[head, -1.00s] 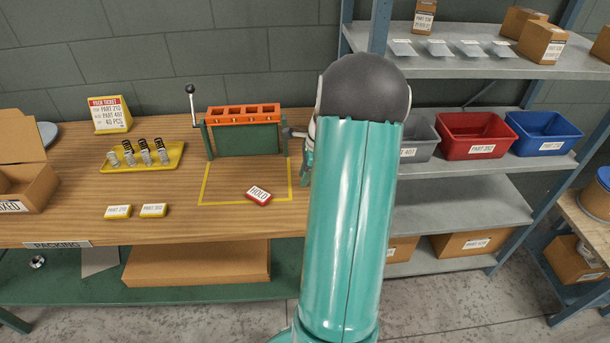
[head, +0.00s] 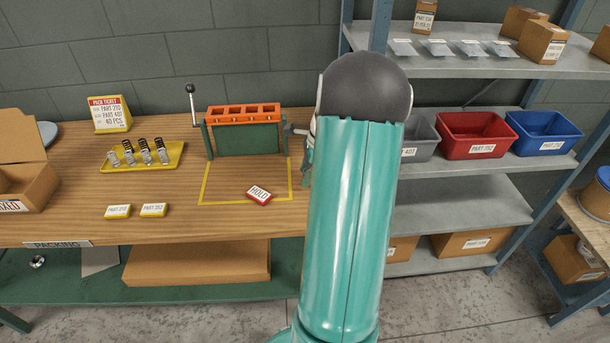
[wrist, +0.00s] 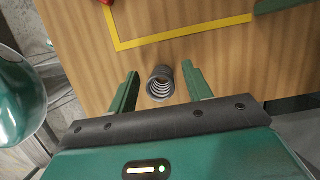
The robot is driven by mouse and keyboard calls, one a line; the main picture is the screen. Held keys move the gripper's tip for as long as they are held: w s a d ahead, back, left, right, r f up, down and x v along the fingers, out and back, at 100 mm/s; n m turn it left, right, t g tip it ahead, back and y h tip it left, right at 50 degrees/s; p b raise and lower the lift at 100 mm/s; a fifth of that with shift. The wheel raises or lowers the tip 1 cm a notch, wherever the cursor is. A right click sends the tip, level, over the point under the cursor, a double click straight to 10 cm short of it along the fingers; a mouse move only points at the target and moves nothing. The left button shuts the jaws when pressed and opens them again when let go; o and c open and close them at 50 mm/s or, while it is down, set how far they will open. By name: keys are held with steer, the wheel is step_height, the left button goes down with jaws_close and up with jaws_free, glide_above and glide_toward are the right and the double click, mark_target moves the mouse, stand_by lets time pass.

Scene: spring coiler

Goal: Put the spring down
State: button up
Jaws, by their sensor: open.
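In the wrist view, a metal spring (wrist: 160,84) is on or just above the wooden bench top (wrist: 160,56); its wide coiled end faces the camera. My gripper (wrist: 161,82) is open, with one green finger on each side of the spring and a visible gap on both sides. The spring lies outside the yellow taped outline (wrist: 182,33). In the head view my own arm hides the gripper and this spring. Several other springs (head: 145,157) stand in a yellow tray (head: 172,160) on the bench at the left.
A green and orange coiler fixture (head: 243,131) with a lever stands at the back of the bench. A red HOLD block (head: 258,195) lies inside the tape. Two yellow labels (head: 153,210) lie at the front. Shelving with a red bin (head: 474,134) and a blue bin (head: 543,133) is at right.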

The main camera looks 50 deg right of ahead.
steer(key=v, duration=1.1)
steer(key=w+a+r+n+h, duration=0.1)
steer(key=w+a+r+n, duration=0.15)
steer(key=a, duration=0.35)
steer(key=w+a+r+n, duration=0.2)
steer(key=a+r+n, duration=0.15)
steer(key=a, duration=0.35)
steer(key=s+a+r+n+t+h, duration=0.1)
steer(key=a+r+n, duration=0.1)
steer(key=a+n, duration=0.65)
steer(key=s+a+r+n, duration=0.2)
steer(key=a+n, duration=0.3)
steer(key=a, duration=0.7)
steer(key=s+a+f+n+t, duration=0.1)
steer(key=s+a+n+t, duration=0.1)
steer(key=s+a+n, duration=0.4)
steer(key=a+n, duration=0.2)
steer(key=a, duration=0.2)
steer(key=shift+s, duration=0.15)
steer(key=shift+o, duration=0.4)
steer(key=shift+c, duration=0.2)
